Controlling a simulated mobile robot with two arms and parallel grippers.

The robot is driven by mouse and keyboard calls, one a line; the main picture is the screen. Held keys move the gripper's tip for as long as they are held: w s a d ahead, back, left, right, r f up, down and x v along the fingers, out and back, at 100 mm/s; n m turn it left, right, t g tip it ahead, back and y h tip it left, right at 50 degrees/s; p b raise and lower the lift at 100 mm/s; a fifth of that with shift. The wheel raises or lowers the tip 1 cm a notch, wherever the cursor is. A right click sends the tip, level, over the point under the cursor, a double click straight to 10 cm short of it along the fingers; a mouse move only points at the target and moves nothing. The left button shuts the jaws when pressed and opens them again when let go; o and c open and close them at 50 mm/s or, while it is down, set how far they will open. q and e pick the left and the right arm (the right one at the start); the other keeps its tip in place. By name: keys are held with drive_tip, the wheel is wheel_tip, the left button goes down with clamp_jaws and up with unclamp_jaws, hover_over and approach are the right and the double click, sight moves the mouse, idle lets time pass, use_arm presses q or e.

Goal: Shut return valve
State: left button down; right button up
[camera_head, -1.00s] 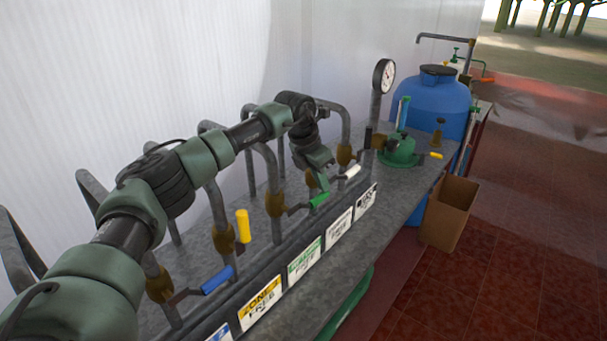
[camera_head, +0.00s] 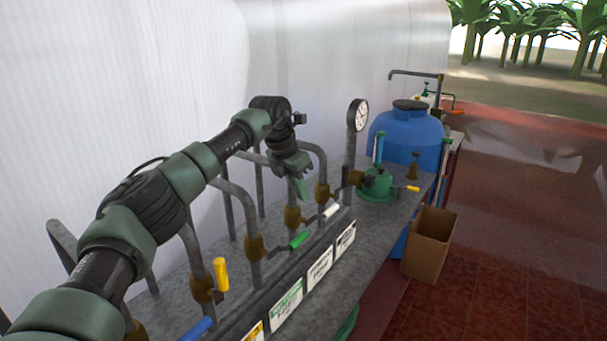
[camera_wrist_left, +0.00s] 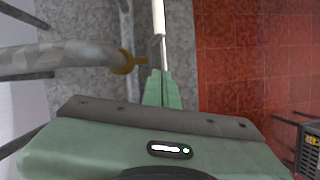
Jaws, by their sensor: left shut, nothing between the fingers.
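A row of pipe valves stands on the grey bench (camera_head: 350,255), each with a coloured lever: blue (camera_head: 197,329), yellow (camera_head: 220,274), green (camera_head: 299,240) and white (camera_head: 331,210). I cannot read which one is the return valve. The yellow lever stands upright; the others point out toward the bench front. My left gripper (camera_head: 302,188) is shut and empty, above the green lever and beside the white-lever valve. In the left wrist view its fingertips (camera_wrist_left: 162,74) lie close to the metal shank of the white lever (camera_wrist_left: 158,16); contact is unclear. My right gripper is out of view.
Label cards (camera_head: 320,267) line the bench front. Grey bent pipes (camera_head: 240,215) rise behind the levers. A gauge (camera_head: 358,115), a green fitting with a yellow lever (camera_head: 377,183), a blue tank (camera_head: 408,135) and a cardboard box (camera_head: 430,243) stand farther along.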

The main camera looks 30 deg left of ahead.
use_arm(q)
drive_tip(key=shift+w+a+r, duration=0.1)
drive_tip(key=shift+w+r, duration=0.25)
drive_tip(key=shift+r, duration=0.4)
drive_tip(key=shift+w+r, duration=0.4)
drive_tip(key=shift+r, duration=0.4)
drive_tip(key=shift+w+a+r, duration=0.1)
drive_tip(key=shift+w+r, duration=0.25)
drive_tip(key=shift+r, duration=0.4)
